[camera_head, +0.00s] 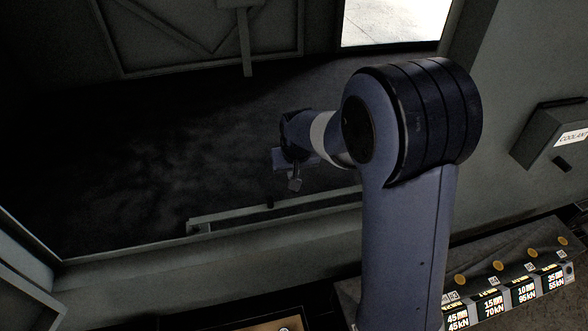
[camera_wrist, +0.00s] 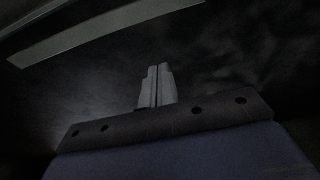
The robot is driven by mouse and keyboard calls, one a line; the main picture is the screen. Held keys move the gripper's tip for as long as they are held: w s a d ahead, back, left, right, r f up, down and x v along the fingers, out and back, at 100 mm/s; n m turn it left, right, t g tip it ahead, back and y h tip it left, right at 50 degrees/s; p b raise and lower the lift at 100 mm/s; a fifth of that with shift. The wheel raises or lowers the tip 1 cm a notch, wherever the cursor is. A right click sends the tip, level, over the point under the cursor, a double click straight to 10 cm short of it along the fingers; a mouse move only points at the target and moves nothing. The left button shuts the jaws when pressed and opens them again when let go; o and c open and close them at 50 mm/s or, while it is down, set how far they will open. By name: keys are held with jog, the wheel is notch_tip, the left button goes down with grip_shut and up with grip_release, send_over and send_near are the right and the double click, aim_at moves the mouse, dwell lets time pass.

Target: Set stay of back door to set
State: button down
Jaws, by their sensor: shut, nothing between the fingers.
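My gripper (camera_head: 295,184) is shut and empty, held over a dark area near the middle of the head view. In the wrist view its two fingers (camera_wrist: 157,70) are pressed together. A long pale bar (camera_head: 235,216) with a small dark knob lies just below my gripper in the head view, apart from it. A pale bar also crosses the upper left of the wrist view (camera_wrist: 100,31), clear of the fingers. I cannot tell whether this bar is the stay. The back door cannot be made out for certain, and my arm hides part of the scene.
A braced frame panel (camera_head: 200,62) stands at the back left, with a bright opening (camera_head: 395,20) to its right. A coolant box (camera_head: 553,138) is on the right wall. A row of kN-labelled blocks (camera_head: 490,304) sits at the lower right. The dark area left of my gripper looks clear.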

jog(key=x, duration=0.4)
jog(key=shift+f, duration=0.1)
jog(key=shift+s+f, duration=0.1)
jog(key=shift+f, duration=0.25)
jog(key=shift+s+d+r+b, duration=0.1)
jog(key=shift+s+d+b, duration=0.1)
jog(key=shift+s, duration=0.7)
jog(key=shift+s+d+b, duration=0.1)
jog(key=shift+s+d, duration=0.1)
jog(key=shift+s, duration=0.65)
